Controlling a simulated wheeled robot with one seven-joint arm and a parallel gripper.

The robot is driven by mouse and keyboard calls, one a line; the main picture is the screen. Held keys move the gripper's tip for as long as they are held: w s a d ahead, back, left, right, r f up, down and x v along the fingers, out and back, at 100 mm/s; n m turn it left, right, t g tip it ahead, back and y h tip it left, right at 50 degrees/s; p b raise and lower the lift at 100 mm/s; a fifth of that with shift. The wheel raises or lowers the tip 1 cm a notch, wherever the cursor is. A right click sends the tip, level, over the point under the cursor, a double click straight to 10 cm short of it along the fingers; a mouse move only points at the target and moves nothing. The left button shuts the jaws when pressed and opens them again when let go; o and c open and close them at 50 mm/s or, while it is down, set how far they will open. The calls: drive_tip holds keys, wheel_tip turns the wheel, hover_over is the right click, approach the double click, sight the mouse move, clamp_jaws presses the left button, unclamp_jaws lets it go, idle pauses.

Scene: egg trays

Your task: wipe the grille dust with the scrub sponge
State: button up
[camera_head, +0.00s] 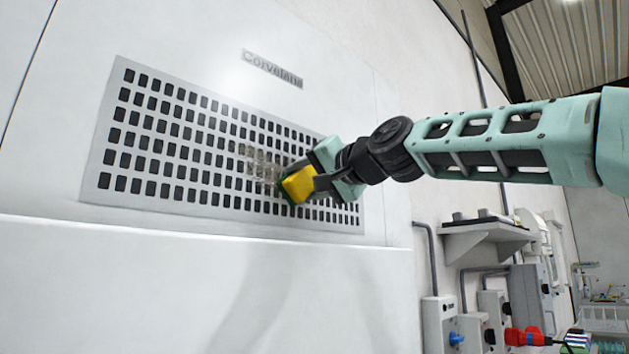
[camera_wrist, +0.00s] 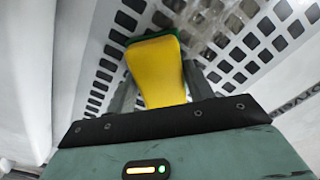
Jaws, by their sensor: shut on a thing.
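The scrub sponge (camera_head: 298,185) is yellow with a green scrub side, and my gripper (camera_head: 312,182) is shut on it. In the wrist view the sponge (camera_wrist: 158,70) sits between the two fingers, its green edge toward the grille. The grille (camera_head: 165,135) is a pale panel with rows of dark rectangular openings on a white wall. The grille dust (camera_head: 262,168) is a grey-brown smudge just left of the sponge, partly hidden by it. The sponge is at or very close to the grille face; I cannot tell whether it touches.
A label plate (camera_head: 272,68) is above the grille. At the right, a wall shelf (camera_head: 484,236) holds small items, with grey boxes (camera_head: 440,322) and pipes below. A red-handled tool (camera_head: 527,337) is at the lower right. The wall below the grille is clear.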

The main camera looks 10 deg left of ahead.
sight(225, 165)
drive_tip(key=shift+s+a+p, duration=0.7)
drive_tip(key=shift+s+a, duration=0.9)
drive_tip(key=shift+s, duration=0.25)
drive_tip(key=shift+s+a+r+p, duration=0.15)
drive_tip(key=shift+s+a+p, duration=0.55)
drive_tip(key=shift+s+p, duration=0.1)
drive_tip(key=shift+s+a+p, duration=0.45)
drive_tip(key=shift+s+p, duration=0.05)
drive_tip(key=s+a+p, duration=0.2)
drive_tip(key=p, duration=0.1)
drive_tip(key=shift+s+p, duration=0.15)
drive_tip(key=shift+p, duration=0.2)
drive_tip(key=shift+s+a+p, duration=0.1)
drive_tip(key=shift+s+p, duration=0.15)
drive_tip(key=shift+p, duration=0.15)
drive_tip(key=shift+s+a+p, duration=0.35)
drive_tip(key=shift+a+p, duration=0.05)
drive_tip(key=shift+p, duration=0.55)
drive_tip(key=s+a+p, duration=0.1)
drive_tip(key=p, duration=0.1)
drive_tip(key=shift+s+r+p, duration=0.1)
drive_tip(key=shift+s+p, duration=0.05)
drive_tip(key=shift+p, duration=0.25)
drive_tip(key=shift+s+a+f+p, duration=0.2)
drive_tip(key=shift+s+a+p, duration=0.1)
drive_tip(key=shift+p, duration=0.1)
